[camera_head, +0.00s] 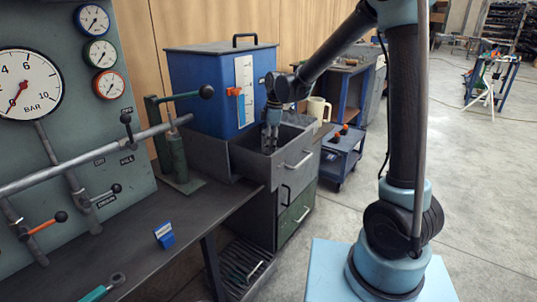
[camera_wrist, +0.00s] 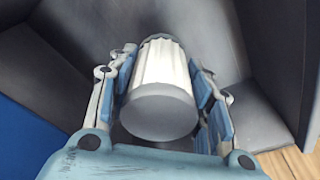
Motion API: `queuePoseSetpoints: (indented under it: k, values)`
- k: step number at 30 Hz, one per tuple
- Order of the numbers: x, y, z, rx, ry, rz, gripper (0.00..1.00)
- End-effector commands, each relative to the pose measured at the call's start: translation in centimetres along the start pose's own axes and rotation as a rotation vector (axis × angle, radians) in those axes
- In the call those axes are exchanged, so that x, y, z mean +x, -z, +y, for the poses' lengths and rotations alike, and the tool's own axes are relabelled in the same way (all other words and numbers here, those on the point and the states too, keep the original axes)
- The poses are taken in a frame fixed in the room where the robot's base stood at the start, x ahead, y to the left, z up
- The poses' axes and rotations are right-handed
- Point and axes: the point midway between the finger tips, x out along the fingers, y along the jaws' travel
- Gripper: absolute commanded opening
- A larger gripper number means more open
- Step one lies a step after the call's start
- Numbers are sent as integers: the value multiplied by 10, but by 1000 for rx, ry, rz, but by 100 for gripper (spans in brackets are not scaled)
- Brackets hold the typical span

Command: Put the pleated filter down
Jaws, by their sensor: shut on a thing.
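The pleated filter (camera_wrist: 163,68), a white ribbed cylinder with a grey end cap, is between the two blue-padded fingers of my gripper (camera_wrist: 162,90) in the wrist view. My gripper is shut on it. In the head view my gripper (camera_head: 270,138) points down into the open grey drawer (camera_head: 297,158), and the filter cannot be made out there. Grey drawer walls surround the filter in the wrist view. Whether the filter touches the drawer floor cannot be told.
A blue tank (camera_head: 205,85) with a lidded top stands just behind the drawer. A green hand pump (camera_head: 178,155) and a blue block (camera_head: 164,235) are on the dark bench (camera_head: 190,215) at left.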

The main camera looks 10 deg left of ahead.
Motion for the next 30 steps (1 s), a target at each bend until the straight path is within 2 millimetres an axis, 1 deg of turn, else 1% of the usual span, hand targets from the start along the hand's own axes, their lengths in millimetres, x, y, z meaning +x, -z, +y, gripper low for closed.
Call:
queuePoseSetpoints:
  k: [5,13,23,24,26,27,30]
  values:
    - [10,-2,0,1,0,0,16]
    - [42,-7,0,1,0,0,16]
    - [45,-7,0,1,0,0,16]
    - [45,-7,0,1,0,0,48]
    - [45,-7,0,1,0,0,62]
    - [45,-7,0,0,0,0,66]
    - [45,-7,0,0,0,0,66]
